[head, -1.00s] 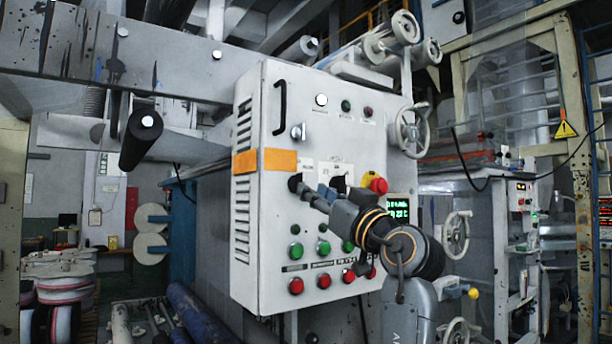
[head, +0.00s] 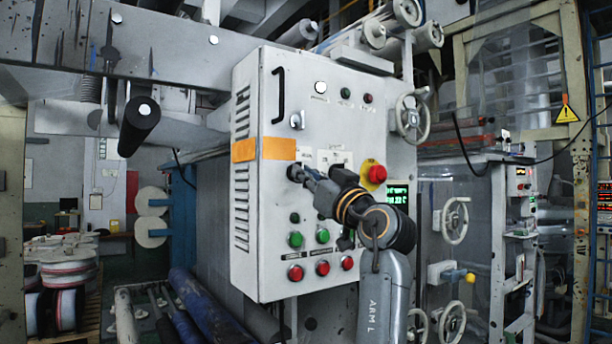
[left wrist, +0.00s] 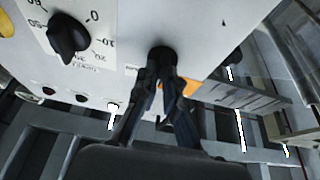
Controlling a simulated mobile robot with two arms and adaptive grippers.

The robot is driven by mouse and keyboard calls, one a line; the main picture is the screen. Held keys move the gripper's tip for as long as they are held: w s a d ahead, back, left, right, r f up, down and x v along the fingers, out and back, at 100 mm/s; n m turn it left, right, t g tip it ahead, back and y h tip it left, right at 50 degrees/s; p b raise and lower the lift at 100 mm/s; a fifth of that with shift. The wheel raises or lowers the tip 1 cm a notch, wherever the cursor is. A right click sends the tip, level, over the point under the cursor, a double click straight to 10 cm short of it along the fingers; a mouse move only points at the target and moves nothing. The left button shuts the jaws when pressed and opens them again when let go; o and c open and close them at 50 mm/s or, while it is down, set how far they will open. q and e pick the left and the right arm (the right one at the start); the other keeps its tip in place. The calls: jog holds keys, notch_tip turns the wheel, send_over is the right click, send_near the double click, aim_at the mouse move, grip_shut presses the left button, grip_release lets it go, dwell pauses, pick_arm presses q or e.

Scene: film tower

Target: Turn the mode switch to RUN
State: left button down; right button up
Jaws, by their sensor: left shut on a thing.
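The mode switch (head: 293,170) is a dark round knob on the front of the light grey control cabinet (head: 265,210), below the orange strip. My left gripper (head: 301,173) reaches it from the right and is shut on it. In the left wrist view the two dark fingers (left wrist: 163,85) close together on the black knob (left wrist: 162,56); they hide most of it, so its angle cannot be told. Its label is too small to read. A second black knob with a numbered dial (left wrist: 68,36) sits beside it. My right gripper is not in view.
A red emergency button on yellow (head: 376,174) sits right of the switch, near a green display (head: 398,193). Green buttons (head: 295,239) and red buttons (head: 295,272) lie below. A handwheel (head: 412,116) juts out at the cabinet's right side.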

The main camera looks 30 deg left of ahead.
pick_arm(q)
jog(key=shift+m, duration=0.6)
jog(key=shift+s+r+m+t+h+p, duration=0.1)
jog(key=shift+m+t+h+p, duration=0.45)
jog(key=shift+m, duration=1.35)
jog(key=shift+f+m+t+h+p, duration=0.1)
jog(key=shift+m+t+h, duration=0.85)
jog(key=shift+m, duration=0.95)
jog(key=shift+s+r+m+t+h+p, duration=0.2)
jog(key=shift+m+t+h, duration=0.55)
jog(key=shift+m, duration=1.15)
jog(key=shift+w+f, duration=0.1)
jog(key=shift+w, duration=0.05)
